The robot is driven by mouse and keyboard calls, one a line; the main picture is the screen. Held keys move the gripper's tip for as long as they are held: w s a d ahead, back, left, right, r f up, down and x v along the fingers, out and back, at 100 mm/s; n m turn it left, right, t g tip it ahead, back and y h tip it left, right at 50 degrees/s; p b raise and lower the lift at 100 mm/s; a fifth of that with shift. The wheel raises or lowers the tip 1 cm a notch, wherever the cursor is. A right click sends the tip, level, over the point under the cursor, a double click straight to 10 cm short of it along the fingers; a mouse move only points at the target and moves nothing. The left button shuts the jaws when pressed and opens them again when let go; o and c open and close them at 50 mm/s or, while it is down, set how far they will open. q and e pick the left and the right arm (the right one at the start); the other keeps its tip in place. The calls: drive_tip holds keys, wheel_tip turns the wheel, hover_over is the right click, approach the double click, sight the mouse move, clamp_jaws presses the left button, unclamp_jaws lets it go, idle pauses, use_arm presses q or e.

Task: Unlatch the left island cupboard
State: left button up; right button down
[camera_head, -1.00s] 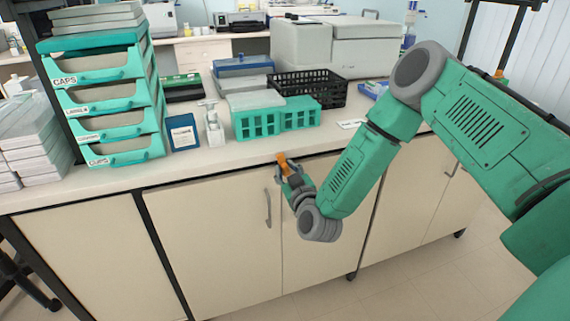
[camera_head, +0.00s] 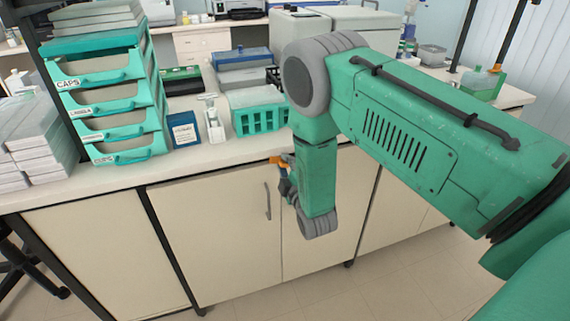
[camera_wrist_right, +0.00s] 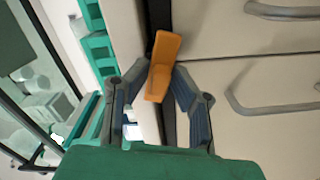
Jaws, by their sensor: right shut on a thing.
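The island cupboard (camera_head: 215,235) has cream doors under the worktop, with a vertical grey handle (camera_head: 268,201) on the left door. An orange latch (camera_head: 279,160) sits at the top of the doors, just below the worktop edge, and now lies nearly sideways. My right gripper (camera_head: 285,172) is at the latch from below. In the right wrist view, the orange latch (camera_wrist_right: 163,65) is between the two fingers of my right gripper (camera_wrist_right: 161,78), which is shut on it. Both doors look closed. My left gripper is not in view.
The worktop above holds stacked green drawers (camera_head: 120,155), a blue box (camera_head: 184,130), a spray bottle (camera_head: 213,122) and a green rack (camera_head: 258,118). In the wrist view, grey door handles (camera_wrist_right: 240,103) stand out at the right. The floor in front is clear.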

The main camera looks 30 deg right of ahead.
drive_tip(key=shift+s+a+f+n, duration=0.1)
drive_tip(key=shift+a+f+n, duration=0.1)
drive_tip(key=shift+n, duration=0.65)
drive_tip(key=shift+a+f+n, duration=0.1)
drive_tip(key=shift+a+n, duration=0.05)
drive_tip(key=shift+n, duration=0.7)
drive_tip(key=shift+f+n, duration=0.1)
drive_tip(key=shift+n, duration=0.2)
drive_tip(key=c, duration=1.5)
unclamp_jaws()
drive_tip(key=shift+c, duration=0.2)
drive_tip(key=shift+a, duration=0.1)
drive_tip(key=shift+r, duration=0.2)
drive_tip(key=v, duration=1.2)
drive_tip(key=shift+f, duration=0.1)
